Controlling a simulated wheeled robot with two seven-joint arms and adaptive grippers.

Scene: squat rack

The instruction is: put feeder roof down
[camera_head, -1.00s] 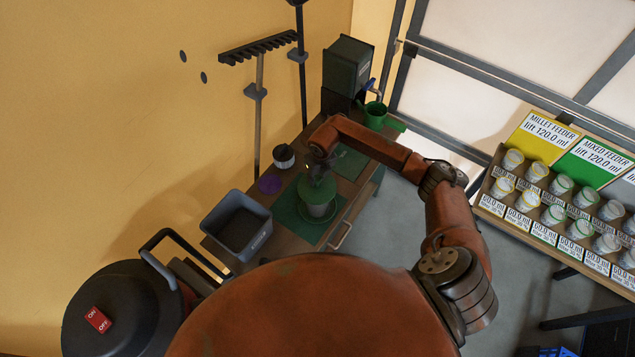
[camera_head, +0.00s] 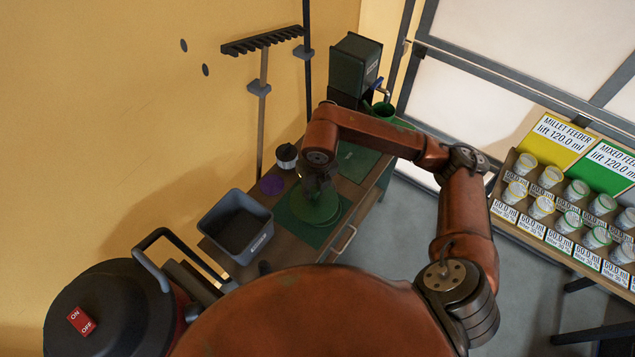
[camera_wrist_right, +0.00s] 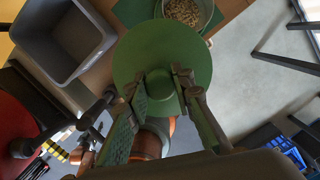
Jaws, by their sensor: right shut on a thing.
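The feeder roof is a round green disc (camera_wrist_right: 185,50) with a central knob, and it also shows in the head view (camera_head: 316,208). My right gripper (camera_wrist_right: 163,88) is shut on the roof's knob and holds it over the bench. In the wrist view, a round container of seed (camera_wrist_right: 188,12) shows beyond the roof's top edge, partly hidden by it. In the head view, the roof and my right gripper (camera_head: 314,186) hide what is under them. I cannot tell how high the roof is above the bench.
A grey bin (camera_head: 237,222) stands left of the green mat (camera_head: 335,236). A dispenser (camera_head: 355,66) with a green cup (camera_head: 380,112) is at the back. A shelf of jars (camera_head: 565,214) stands right.

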